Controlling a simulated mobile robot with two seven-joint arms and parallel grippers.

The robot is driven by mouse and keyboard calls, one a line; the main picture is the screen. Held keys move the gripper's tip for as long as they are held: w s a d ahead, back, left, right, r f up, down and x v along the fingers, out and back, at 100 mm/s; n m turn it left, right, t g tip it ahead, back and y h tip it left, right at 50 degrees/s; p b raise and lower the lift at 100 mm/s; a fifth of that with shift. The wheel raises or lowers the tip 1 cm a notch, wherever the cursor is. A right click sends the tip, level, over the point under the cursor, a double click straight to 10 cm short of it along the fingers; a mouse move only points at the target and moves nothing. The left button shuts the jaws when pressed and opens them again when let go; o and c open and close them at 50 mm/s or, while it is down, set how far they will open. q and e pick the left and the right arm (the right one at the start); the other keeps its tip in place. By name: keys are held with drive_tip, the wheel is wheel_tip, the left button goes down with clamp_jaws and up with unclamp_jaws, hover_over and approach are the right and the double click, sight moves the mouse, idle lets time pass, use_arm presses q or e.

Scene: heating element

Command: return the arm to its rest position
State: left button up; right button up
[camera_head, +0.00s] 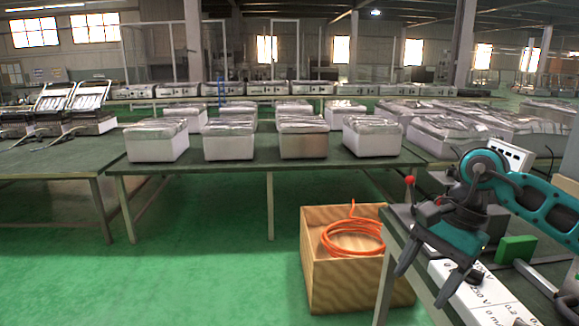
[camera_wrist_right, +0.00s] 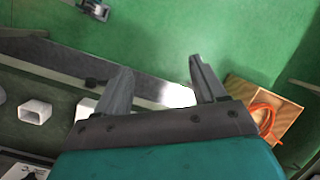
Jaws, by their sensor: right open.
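My right gripper (camera_head: 422,285) is at the right of the head view, above the near edge of the workbench at right. Its two fingers are spread and nothing is between them. In the right wrist view my right gripper (camera_wrist_right: 157,85) is also open and empty, with the bench edge and green floor beyond the fingertips. My right arm comes in from the right edge, bent at a teal joint. My left gripper is in neither view.
A wooden box (camera_head: 352,290) with a coiled orange cable (camera_head: 352,239) stands on the floor left of the workbench (camera_head: 385,270). A labelled white device (camera_head: 478,295) lies on that bench under my gripper. A long table (camera_head: 270,165) carries white bins behind. The green floor at left is clear.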

drive_tip(key=s+a+m+y+p, duration=0.1)
drive_tip(key=s+a+m+y, duration=0.2)
drive_tip(key=a+m+y, duration=0.55)
drive_tip(key=s+a+m+y+p, duration=0.1)
drive_tip(key=s+a+m+y, duration=0.4)
drive_tip(key=a, duration=0.7)
drive_tip(key=w+d+f+m+t+h, duration=0.1)
drive_tip(key=d+f+m+t+h, duration=0.2)
drive_tip(key=m+t, duration=0.55)
drive_tip(key=w+d+f+m+t+h, duration=0.1)
drive_tip(key=d+f+m+t+h, duration=0.25)
drive_tip(key=m, duration=1.05)
drive_tip(key=w+d+f+m+t+h, duration=0.25)
drive_tip(key=d+f+m+t, duration=0.2)
drive_tip(key=m, duration=0.65)
drive_tip(key=s+d+f+m+g+h, duration=0.2)
drive_tip(key=s+f+m+h, duration=0.1)
drive_tip(key=s+f+m, duration=0.3)
drive_tip(key=s+d+f+m+g+h+p, duration=0.1)
drive_tip(key=s+d+f+m+g+h, duration=0.2)
drive_tip(key=s+f+m, duration=0.2)
wheel_tip(320, 180, down, 3)
drive_tip(key=shift+s+d+m+p, duration=0.3)
drive_tip(key=shift+s+m, duration=0.1)
drive_tip(key=shift+s, duration=0.7)
